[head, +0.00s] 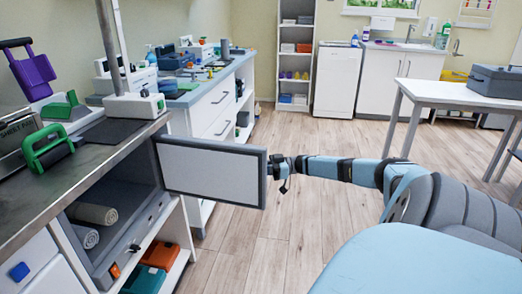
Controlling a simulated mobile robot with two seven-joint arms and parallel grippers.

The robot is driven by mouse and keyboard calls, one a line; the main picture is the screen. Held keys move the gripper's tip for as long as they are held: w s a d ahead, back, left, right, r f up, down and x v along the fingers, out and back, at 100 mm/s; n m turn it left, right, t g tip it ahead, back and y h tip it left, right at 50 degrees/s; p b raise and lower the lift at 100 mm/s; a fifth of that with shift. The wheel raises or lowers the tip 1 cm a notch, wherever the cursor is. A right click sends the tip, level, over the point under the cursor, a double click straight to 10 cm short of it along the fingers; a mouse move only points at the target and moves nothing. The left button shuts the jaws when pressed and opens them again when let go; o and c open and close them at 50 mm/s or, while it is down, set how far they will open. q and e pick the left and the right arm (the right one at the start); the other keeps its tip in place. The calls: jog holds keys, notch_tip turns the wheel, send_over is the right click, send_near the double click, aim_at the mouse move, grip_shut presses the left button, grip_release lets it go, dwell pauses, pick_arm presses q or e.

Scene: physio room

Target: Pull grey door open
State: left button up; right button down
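The grey door (210,173), a pale panel in a dark grey frame, stands swung out from the cabinet (135,228) under the left counter. Its compartment is exposed, with rolled grey towels (93,213) inside. My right gripper (276,167) is at the door's free outer edge, at the end of the arm reaching in from the right. It is small and dark here; I cannot tell whether its fingers are closed or touch the door. Any handle on the door is hidden. My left gripper is not in view.
The counter (90,160) holds a green-handled item (47,148), a purple one (33,72) and a post. An open shelf below holds orange (160,255) and teal boxes. A white table (450,94) stands at the right. The wooden floor (310,215) beyond the door is clear.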

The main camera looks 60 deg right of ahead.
jog(key=shift+d, duration=0.1)
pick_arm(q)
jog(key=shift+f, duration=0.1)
pick_arm(e)
jog(key=c, duration=1.2)
grip_release()
jog(key=shift+w, duration=0.1)
jog(key=shift+o, duration=0.2)
pick_arm(q)
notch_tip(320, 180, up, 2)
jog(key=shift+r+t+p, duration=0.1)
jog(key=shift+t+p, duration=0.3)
jog(key=shift+p, duration=0.35)
pick_arm(e)
jog(key=v, duration=1.4)
